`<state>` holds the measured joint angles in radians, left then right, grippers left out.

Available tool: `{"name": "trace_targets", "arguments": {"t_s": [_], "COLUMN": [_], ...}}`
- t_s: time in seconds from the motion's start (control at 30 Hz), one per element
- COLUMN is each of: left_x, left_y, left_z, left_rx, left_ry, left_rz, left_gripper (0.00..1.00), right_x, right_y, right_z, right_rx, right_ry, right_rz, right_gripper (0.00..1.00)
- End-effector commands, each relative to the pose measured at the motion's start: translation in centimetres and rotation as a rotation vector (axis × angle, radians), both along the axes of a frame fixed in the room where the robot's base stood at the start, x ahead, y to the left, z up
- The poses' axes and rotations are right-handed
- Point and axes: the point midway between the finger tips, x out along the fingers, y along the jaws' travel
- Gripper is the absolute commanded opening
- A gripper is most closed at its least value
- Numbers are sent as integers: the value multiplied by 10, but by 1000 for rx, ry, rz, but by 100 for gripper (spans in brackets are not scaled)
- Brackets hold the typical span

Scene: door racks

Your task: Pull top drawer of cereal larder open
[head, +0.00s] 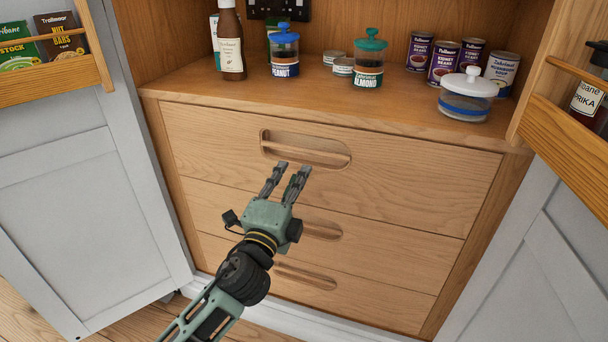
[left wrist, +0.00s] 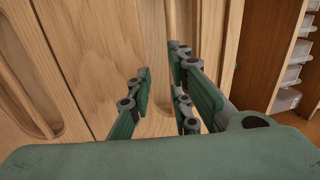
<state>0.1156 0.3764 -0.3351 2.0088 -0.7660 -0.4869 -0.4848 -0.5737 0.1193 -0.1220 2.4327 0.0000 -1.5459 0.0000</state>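The larder's top drawer (head: 400,185) is a wooden front and looks shut, flush with the drawers below. Its handle is a recessed oval slot (head: 305,149) with a bar across it. My left gripper (head: 288,168) is in front of this drawer, its fingertips just below the slot. The fingers are apart with nothing between them. In the left wrist view the open fingers (left wrist: 160,85) point at the wooden drawer fronts, and a handle slot (left wrist: 25,80) shows at the left. I cannot tell if the fingertips touch the wood. My right gripper is not in view.
Two more drawers with slots (head: 322,230) lie below. The shelf above holds a brown bottle (head: 231,45), jars (head: 369,62), cans (head: 443,62) and a white-lidded container (head: 467,95). Open grey doors with wooden racks stand left (head: 75,190) and right (head: 540,260).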

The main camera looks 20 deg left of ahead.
Motion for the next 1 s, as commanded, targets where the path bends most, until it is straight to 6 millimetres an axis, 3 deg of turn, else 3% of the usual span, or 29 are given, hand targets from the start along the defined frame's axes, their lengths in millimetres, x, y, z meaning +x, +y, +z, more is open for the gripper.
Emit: {"name": "trace_targets", "arguments": {"t_s": [0.17,0.63,1.0], "left_x": [1,64,71], "left_y": [-3,-5,-5], "left_z": [18,32,33], "left_rx": [27,24,22], "left_ry": [-50,-48,-45], "left_rz": [1,0,-1], "left_gripper": [18,18,18], "right_x": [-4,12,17], "right_y": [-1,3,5], "right_z": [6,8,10], "right_rx": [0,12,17], "right_ry": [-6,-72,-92], "right_rz": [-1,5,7], "right_gripper": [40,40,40]}}
